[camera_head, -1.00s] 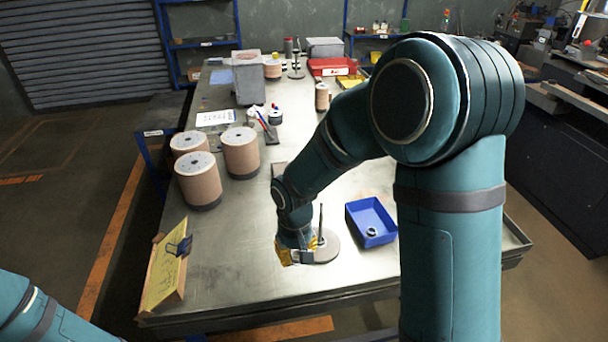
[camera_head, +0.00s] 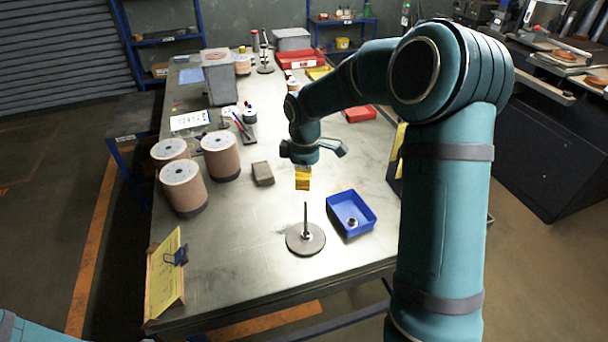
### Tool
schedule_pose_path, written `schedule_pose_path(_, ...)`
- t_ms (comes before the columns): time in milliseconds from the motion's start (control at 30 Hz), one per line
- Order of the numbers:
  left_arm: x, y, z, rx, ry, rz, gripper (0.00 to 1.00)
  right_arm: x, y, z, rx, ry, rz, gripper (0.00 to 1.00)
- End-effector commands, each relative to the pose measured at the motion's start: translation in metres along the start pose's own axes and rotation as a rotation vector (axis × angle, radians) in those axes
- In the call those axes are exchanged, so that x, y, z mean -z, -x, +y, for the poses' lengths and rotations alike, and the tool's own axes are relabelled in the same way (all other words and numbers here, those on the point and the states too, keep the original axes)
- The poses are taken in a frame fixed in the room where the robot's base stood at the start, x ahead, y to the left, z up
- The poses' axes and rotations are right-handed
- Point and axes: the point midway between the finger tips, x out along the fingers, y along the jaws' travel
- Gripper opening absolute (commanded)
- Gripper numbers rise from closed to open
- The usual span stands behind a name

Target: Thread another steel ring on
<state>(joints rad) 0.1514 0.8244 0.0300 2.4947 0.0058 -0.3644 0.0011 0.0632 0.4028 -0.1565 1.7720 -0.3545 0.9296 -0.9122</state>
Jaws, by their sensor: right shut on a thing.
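A round grey base (camera_head: 318,246) with a thin upright dark post (camera_head: 305,218) stands on the metal table near the front. A blue tray (camera_head: 372,224) sits just right of it, with a small steel ring (camera_head: 352,223) inside. My right gripper (camera_head: 303,181) points down above the post, clear of its tip. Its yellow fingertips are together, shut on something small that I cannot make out. At the post's foot there is a dark collar; I cannot tell whether it is a ring. Part of my left arm shows at the bottom left; its gripper is out of view.
Several large brown flap-disc drums or rolls (camera_head: 183,190) stand at the left. A brown block (camera_head: 263,173) lies behind the post. A yellow clipboard (camera_head: 164,277) stands at the front left edge. A red tray (camera_head: 360,114) is farther back. The table's front middle is clear.

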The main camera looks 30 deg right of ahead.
Motion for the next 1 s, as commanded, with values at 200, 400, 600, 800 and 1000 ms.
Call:
schedule_pose_path(200,-0.002,-0.016,-0.005,0.003,0.0,0.001,0.47,0.0,-0.02,-0.001,0.002,-0.001,-0.001,0.15)
schedule_pose_path(400,-0.004,-0.033,-0.011,0.006,0.001,0.001,0.47,0.0,-0.04,-0.001,0.001,-0.002,0.0,0.15)
schedule_pose_path(600,-0.005,-0.042,-0.014,0.009,0.001,0.0,0.47,0.0,-0.051,-0.001,0.0,-0.002,0.0,0.15)
schedule_pose_path(800,-0.005,-0.042,-0.014,0.009,0.001,0.001,0.47,0.0,-0.051,-0.001,0.0,-0.002,0.0,0.15)
schedule_pose_path(1000,-0.005,-0.041,-0.014,0.009,0.0,0.001,0.47,0.0,-0.051,-0.001,0.0,-0.003,0.0,0.15)
